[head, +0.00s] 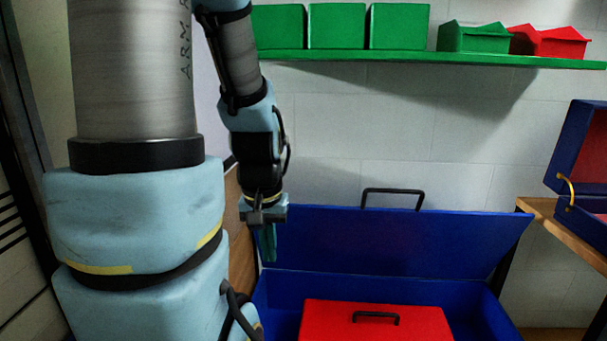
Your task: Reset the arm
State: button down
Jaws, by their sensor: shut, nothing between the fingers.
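My gripper (267,243) hangs at the end of my arm, pointing down, left of the picture's middle. Its fingers are together and nothing shows between them. It appears in front of the left part of the raised blue lid (390,245) of a large open blue box (275,294). I cannot tell how far it is from the lid. My arm's thick grey and light blue links fill the left of the view.
A red case (420,318) with a black handle sits inside the blue box. A green shelf (430,57) on the back wall holds green boxes (337,26) and a red box (550,42). An open blue case (578,150) with red lining stands on a wooden surface (570,235) at right.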

notch_tip(320, 180, up, 12)
jog(key=p, duration=1)
